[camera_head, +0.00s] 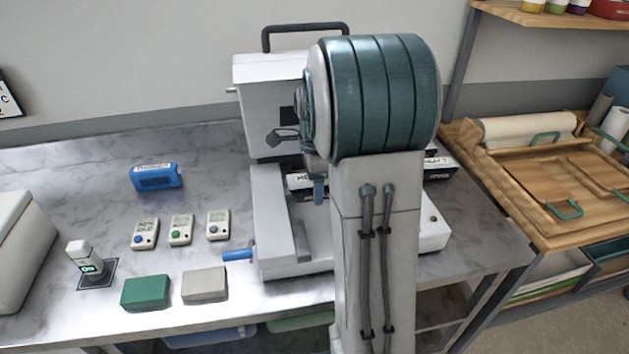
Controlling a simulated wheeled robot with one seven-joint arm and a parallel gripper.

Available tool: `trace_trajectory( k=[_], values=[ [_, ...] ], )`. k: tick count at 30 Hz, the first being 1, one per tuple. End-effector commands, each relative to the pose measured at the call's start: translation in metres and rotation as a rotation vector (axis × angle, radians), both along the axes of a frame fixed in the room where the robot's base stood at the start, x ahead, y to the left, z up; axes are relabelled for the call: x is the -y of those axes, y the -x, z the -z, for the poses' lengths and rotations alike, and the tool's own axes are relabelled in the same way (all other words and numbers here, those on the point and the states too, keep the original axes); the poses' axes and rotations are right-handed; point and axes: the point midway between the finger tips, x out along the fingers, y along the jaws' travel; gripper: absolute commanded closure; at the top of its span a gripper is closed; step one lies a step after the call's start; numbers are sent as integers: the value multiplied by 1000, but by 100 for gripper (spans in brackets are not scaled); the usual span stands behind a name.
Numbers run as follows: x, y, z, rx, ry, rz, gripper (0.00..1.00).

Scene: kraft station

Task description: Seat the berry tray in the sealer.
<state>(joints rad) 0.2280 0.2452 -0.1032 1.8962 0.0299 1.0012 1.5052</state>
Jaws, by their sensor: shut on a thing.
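The sealer (298,263) is a white machine in the middle of the steel bench. Its upper part (262,72) stands upright at the back with a dark bar handle on top. A blue-gripped lever (238,255) sticks out at its front left. My large teal and white arm stands in front of the sealer and covers its middle and right. My gripper is hidden behind the arm, so its fingers and anything between them do not show. I cannot make out the berry tray; whether it is behind the arm I cannot tell.
On the bench left of the sealer are a blue box (157,177), several small button devices (181,230), a green block (146,292), a grey block (205,285) and a white device (85,257) on a dark pad. A wooden-topped unit (555,185) stands at right.

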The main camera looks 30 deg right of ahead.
Motion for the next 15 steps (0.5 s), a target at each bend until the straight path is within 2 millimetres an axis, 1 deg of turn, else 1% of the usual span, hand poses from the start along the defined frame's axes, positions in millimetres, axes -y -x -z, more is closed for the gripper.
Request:
trace_trajectory(
  k=[1,15],
  values=[
    [0,0,7,0,0,1,61],
    [1,0,39,0,0,2,61]
  ],
)
